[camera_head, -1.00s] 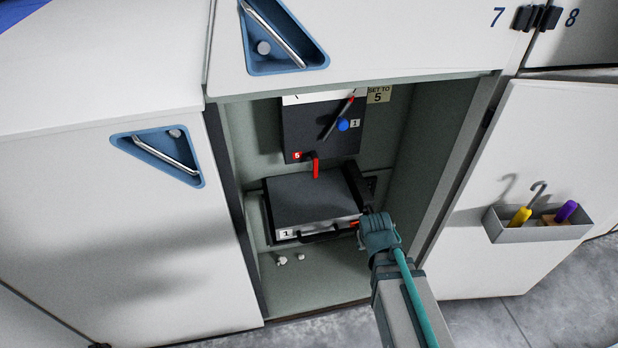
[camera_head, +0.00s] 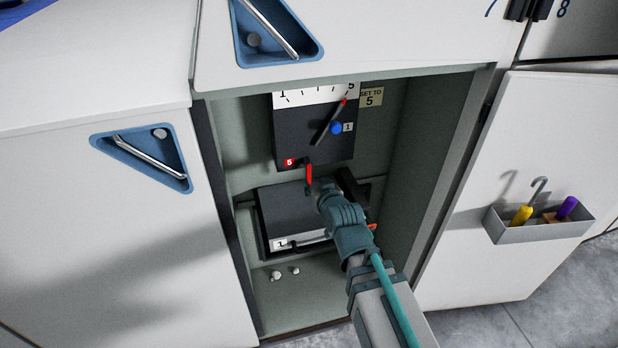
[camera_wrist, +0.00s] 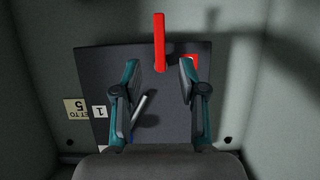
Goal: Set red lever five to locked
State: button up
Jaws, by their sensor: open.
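Red lever five (camera_head: 309,174) hangs down at the lower edge of a dark panel (camera_head: 290,125) inside the open cabinet. A red "5" label (camera_head: 290,162) sits at its upper left. In the wrist view, which shows the panel upside down, the red lever (camera_wrist: 159,38) points up the picture. My gripper (camera_head: 316,189) is just below the lever in the head view. In the wrist view my gripper (camera_wrist: 160,68) is open and empty, its fingers to either side of the line of the lever's pivot end. I see no contact; the depth gap is unclear.
A black lever with a red tip (camera_head: 331,122) and blue knob (camera_head: 336,128) are higher on the panel. A dark box (camera_head: 280,215) with a handle stands below. The cabinet's side walls are close. The open door (camera_head: 500,260) at right carries a tool tray (camera_head: 540,232).

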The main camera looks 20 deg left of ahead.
aim_at(309, 176)
jog(key=b+x, duration=0.1)
jog(key=x, duration=0.8)
jog(key=shift+w+a+f, duration=0.1)
jog(key=shift+w+f, duration=0.05)
jog(key=shift+f, duration=0.05)
grip_shut()
